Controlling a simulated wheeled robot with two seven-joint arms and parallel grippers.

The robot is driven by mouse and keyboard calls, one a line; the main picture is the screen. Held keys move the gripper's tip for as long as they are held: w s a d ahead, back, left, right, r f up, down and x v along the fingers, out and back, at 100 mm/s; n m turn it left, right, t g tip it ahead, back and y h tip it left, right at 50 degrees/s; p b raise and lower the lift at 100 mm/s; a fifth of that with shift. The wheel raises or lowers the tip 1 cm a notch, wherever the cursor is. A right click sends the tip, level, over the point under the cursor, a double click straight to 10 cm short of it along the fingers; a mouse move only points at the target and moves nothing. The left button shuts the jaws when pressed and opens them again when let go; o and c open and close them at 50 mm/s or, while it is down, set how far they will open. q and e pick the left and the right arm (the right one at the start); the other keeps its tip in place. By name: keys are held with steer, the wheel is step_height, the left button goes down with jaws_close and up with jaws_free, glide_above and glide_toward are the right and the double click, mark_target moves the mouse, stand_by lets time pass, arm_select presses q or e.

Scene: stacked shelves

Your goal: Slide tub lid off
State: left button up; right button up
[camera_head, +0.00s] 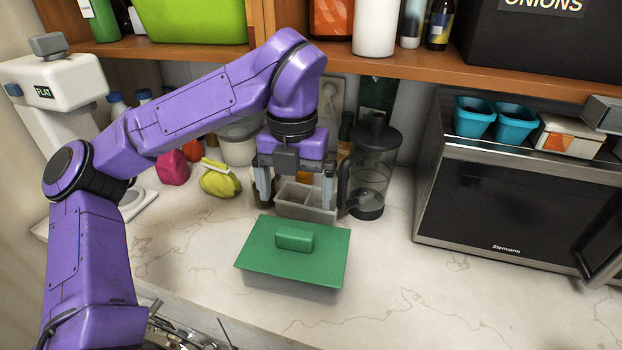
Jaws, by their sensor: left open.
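A green rectangular lid (322,262) with a raised block handle (294,236) sits on a low tub (290,283) on the counter. Only a thin grey strip of the tub shows under the lid's front edge. My left gripper (296,198) is open, with its fingers pointing down. It appears just behind the lid in the picture, its two fingers either side of a grey divided caddy (306,212). Nothing is seen between the fingers that they hold. How high the fingertips are above the counter is hard to tell. My right gripper is not in view.
A dark blender jug (370,175) stands right of the gripper. A microwave (520,205) with teal cups (515,125) on top fills the right. Pink (173,168) and yellow-green (220,184) items stand left. A wooden shelf (400,65) runs above. Counter right of the lid is clear.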

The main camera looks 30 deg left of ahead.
mark_target(295, 232)
arm_select(q)
steer(key=f, duration=0.1)
steer(key=s+f, duration=0.1)
steer(key=f, duration=0.2)
steer(key=shift+s, duration=0.25)
steer(key=f, duration=0.5)
steer(key=shift+w+f, duration=0.35)
steer(key=shift+w, duration=0.05)
steer(key=shift+s+f, duration=0.15)
steer(key=shift+s, duration=0.05)
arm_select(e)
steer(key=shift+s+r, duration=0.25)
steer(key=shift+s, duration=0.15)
arm_select(q)
steer(key=shift+c, duration=0.3)
steer(key=shift+w, duration=0.1)
steer(key=c, duration=0.9)
steer(key=shift+r+p, duration=1.75)
steer(key=shift+r, duration=0.1)
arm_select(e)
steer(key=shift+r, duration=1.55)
